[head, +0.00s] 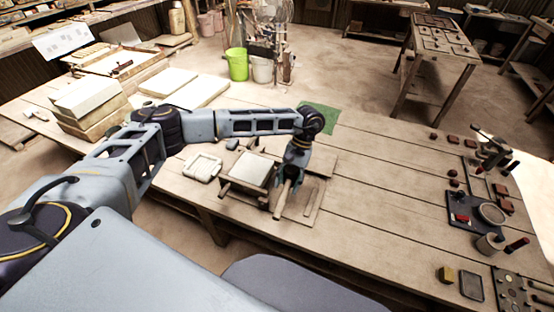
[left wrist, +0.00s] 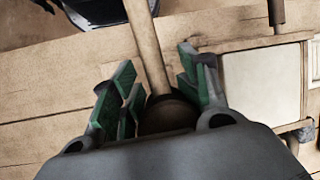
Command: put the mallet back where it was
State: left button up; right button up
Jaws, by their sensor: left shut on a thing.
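My left gripper (head: 289,180) is over the middle of the workbench, close to the right side of the tile press (head: 252,169). It is shut on the mallet (head: 282,199), whose pale wooden handle sticks out toward the front of the bench. In the left wrist view the green-padded fingers of the gripper (left wrist: 158,100) stand on both sides of the mallet's dark round part (left wrist: 168,114), and its handle runs up the picture. Whether the mallet touches the board below I cannot tell. My right gripper is not in view.
A flat wooden board (head: 314,205) lies right of the press. A white-framed mould (head: 203,167) is on its left, and a green cloth (head: 320,117) lies behind. A dark tray (head: 466,214) with small items stands at the right. The bench between is clear.

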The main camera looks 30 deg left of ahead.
pick_arm(q)
jog(key=w+d+r+n+t+h+p, duration=0.25)
jog(key=w+r+n+h, duration=0.55)
jog(key=n, duration=0.8)
jog(key=w+a+r+n+t+y+p, duration=0.1)
jog(key=a+r+n+t+y, duration=0.1)
jog(key=n, duration=0.5)
jog(key=w+a+r+n+t+y, duration=0.2)
jog(key=a+r+n+t, duration=0.2)
jog(key=a+r+n, duration=0.2)
jog(key=shift+w+a+n+p, duration=0.35)
jog(key=shift+a+n, duration=0.35)
jog(key=shift+a, duration=0.3)
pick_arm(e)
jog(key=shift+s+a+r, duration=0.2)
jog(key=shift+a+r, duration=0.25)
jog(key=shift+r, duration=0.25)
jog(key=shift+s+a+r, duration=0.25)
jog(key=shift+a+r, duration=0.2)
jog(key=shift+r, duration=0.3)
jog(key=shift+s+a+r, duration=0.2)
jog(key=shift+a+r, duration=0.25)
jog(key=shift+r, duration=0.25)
pick_arm(q)
jog(key=shift+r, duration=0.15)
